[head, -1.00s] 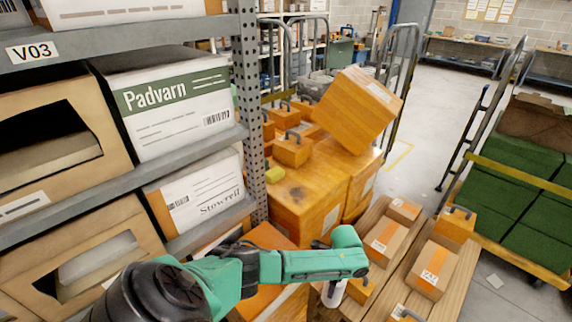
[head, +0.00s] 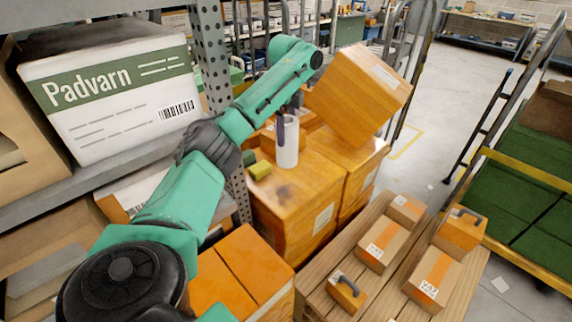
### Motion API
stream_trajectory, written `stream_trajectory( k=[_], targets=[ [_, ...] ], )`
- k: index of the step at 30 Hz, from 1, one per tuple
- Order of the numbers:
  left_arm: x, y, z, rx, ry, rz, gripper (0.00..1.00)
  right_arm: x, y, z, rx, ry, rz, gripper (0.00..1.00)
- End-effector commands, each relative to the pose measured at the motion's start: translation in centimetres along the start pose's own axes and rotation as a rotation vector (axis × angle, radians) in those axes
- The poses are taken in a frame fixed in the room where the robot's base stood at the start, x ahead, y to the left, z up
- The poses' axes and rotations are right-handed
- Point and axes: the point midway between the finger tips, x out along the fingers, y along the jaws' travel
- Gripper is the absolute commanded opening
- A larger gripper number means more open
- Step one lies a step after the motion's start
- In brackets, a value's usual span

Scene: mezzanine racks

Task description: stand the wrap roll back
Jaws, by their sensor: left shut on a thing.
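The wrap roll (head: 288,150) is a white upright cylinder in the middle of the head view. My left gripper (head: 282,120) is shut on it from above, with a dark finger along its side. The roll is at the top of the orange-brown box stack (head: 290,195); I cannot tell whether its base touches the box. My green left forearm hides part of what lies behind. My right gripper is not in view.
A yellow-green block (head: 260,170) lies left of the roll. A large tilted box (head: 357,92) is close on the right. The rack upright (head: 210,60) stands at left. Several small parcels lie on a wooden pallet (head: 330,290).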

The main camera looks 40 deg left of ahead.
Motion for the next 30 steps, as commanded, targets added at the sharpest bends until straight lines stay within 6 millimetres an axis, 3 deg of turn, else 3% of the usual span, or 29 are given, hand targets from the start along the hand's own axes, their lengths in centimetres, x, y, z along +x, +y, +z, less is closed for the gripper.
stream_trajectory(
  k=[2,4,9,18,27,30],
  targets=[
    [-0.9,0.3,0.5,0.005,0.000,-0.001,0.28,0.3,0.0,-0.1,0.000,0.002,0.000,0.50],
    [-0.1,0.4,0.7,0.009,-0.001,0.003,0.28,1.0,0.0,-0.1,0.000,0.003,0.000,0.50],
    [5.2,0.5,0.7,0.009,-0.003,0.007,0.28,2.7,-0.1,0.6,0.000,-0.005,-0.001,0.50],
    [13.2,0.5,0.8,0.006,-0.003,0.003,0.28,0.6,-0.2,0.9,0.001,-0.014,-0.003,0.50],
    [18.3,0.4,0.7,0.006,-0.003,0.000,0.28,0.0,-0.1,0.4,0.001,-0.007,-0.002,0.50],
    [18.6,0.4,0.8,0.007,-0.003,-0.001,0.28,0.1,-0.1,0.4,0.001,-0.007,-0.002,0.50]
  ],
)
